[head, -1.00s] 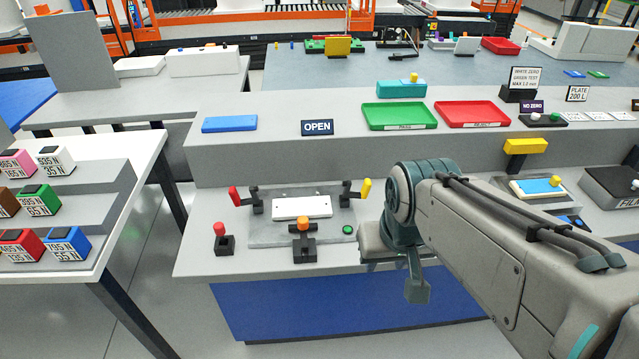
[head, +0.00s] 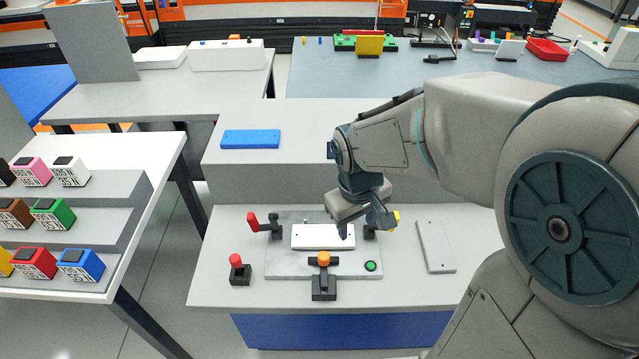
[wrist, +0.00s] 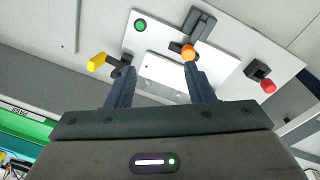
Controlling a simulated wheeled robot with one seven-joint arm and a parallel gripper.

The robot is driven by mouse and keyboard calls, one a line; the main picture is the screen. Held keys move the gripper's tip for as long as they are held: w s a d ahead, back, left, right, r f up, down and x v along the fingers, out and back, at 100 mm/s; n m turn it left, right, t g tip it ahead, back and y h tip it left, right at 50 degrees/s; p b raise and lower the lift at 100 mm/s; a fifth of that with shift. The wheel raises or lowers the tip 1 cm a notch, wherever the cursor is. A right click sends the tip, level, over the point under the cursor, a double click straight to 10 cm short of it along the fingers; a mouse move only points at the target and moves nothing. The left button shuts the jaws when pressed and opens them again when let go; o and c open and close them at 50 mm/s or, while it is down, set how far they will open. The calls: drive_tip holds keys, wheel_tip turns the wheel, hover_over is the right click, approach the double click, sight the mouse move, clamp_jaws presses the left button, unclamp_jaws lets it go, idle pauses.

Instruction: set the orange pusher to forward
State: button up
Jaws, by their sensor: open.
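The orange pusher (head: 323,259) has an orange knob on a dark mount at the front middle of a light fixture plate (head: 285,268). In the wrist view its knob (wrist: 188,52) shows close beside the right-hand fingertip, not between the fingers; I cannot tell the gap in depth. My gripper (head: 364,226) is open and empty, pointing down above the back right of the fixture. A white block (head: 315,238) lies behind the pusher, partly overlapped by a finger in the head view.
A red-handled clamp (head: 254,222) stands left and a yellow-handled clamp (wrist: 97,62) right of the white block. A red-knobbed lever (head: 236,261) is at front left. A green button (head: 370,266) sits right of the pusher. A grey plate (head: 435,247) lies further right.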

sight(324, 256)
drive_tip(key=w+a+f+n+g+p, duration=0.1)
drive_tip(key=w+a+f+n+p, duration=0.25)
drive_tip(key=a, duration=0.25)
drive_tip(key=shift+y, duration=0.4)
wheel_tip(324, 256, down, 12)
drive_tip(key=shift+w+f+b, duration=0.1)
drive_tip(key=shift+f+b, duration=0.15)
drive_tip(key=shift+b, duration=0.35)
drive_tip(key=shift+c, duration=0.3)
